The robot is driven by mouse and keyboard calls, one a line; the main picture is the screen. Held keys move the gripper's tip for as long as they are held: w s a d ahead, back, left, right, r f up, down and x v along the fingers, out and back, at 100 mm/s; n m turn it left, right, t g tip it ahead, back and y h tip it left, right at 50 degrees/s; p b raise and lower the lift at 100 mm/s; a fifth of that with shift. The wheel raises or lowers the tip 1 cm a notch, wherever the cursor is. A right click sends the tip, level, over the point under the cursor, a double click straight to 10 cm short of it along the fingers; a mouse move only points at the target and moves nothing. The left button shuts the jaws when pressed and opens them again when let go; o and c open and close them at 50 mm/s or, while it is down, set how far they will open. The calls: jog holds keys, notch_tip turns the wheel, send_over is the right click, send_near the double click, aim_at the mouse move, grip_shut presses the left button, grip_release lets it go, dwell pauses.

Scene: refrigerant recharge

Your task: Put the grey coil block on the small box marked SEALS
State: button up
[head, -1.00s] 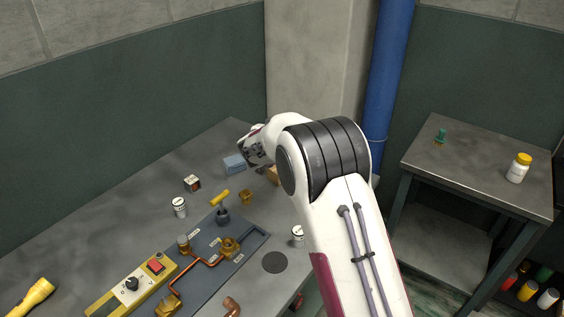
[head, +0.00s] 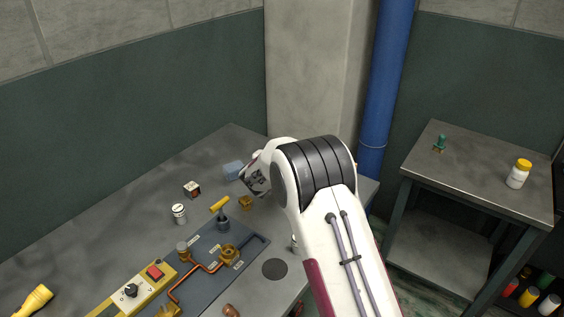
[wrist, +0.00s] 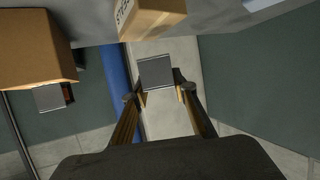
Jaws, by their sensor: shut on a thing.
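The grey coil block (wrist: 156,72) is between the fingertips of my gripper (wrist: 159,92) in the wrist view, with the gripper shut on it. A small cardboard box (wrist: 152,18) with partly cut-off dark lettering, which I cannot read in full, is at the top of the wrist view. The block appears just below this box in the picture, with a visible gap; I cannot tell the true distance. In the head view the dark end of my gripper (head: 257,181) is partly visible at the back of the bench; my arm hides the block and the lettered box there.
A larger cardboard box (wrist: 35,48) is at the left of the wrist view. In the head view a blue box (head: 233,171) stands just left of my gripper.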

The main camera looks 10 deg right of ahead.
jog(key=shift+f, duration=1.65)
jog(key=shift+f, duration=0.15)
jog(key=o, duration=1.2)
jog(key=shift+r, duration=0.2)
jog(key=v, duration=1.2)
jog(key=shift+a, duration=0.1)
